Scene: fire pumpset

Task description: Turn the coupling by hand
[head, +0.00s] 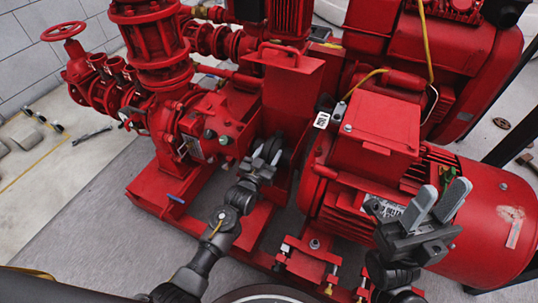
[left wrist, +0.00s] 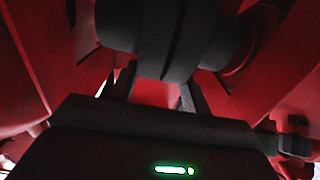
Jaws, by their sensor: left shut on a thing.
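The coupling (head: 287,152) is a dark round piece between the red pump and the red motor, partly hidden by the red guard and my gripper. My left gripper (head: 270,153) reaches in from the front, with its fingers at the coupling. In the left wrist view the coupling (left wrist: 175,40) is a dark cylinder with a raised band, and the two fingers close on it from below. The fingertips are hard to make out in the dark. My right gripper (head: 440,200) is open and empty, above the near side of the motor.
The red pump (head: 205,130) stands left of the coupling, and the red motor (head: 400,190) stands to its right. An upright red guard box (head: 292,95) rises behind the coupling. The red base frame (head: 165,200) runs below. Grey floor (head: 90,235) is clear at the front left.

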